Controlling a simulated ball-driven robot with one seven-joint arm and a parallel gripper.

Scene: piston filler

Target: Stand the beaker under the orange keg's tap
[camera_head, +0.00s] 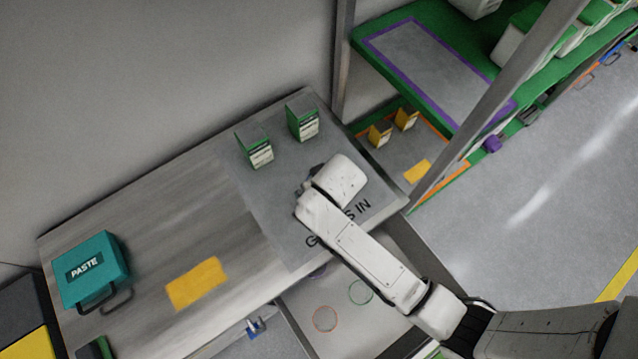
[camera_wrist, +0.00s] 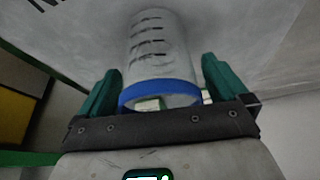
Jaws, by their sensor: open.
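The beaker (camera_wrist: 153,48) is a clear cylinder with dark graduation marks and a blue band at its near end. In the wrist view it stands between the two green fingers of my gripper (camera_wrist: 162,72), with a gap visible on each side. My gripper is open and not closed on it. In the head view my arm's white wrist covers the gripper and the beaker, over the grey "GOODS IN" area of the table. No orange keg or its tap can be made out in either view.
Two green-and-white cartons (camera_head: 253,146) stand on the grey mat (camera_head: 285,235). A teal PASTE case (camera_head: 91,270) and a yellow patch (camera_head: 197,284) are on the table's left part. Orange (camera_head: 325,319) and green (camera_head: 360,292) rings mark a lower surface. A green shelf rack (camera_head: 440,40) stands at right.

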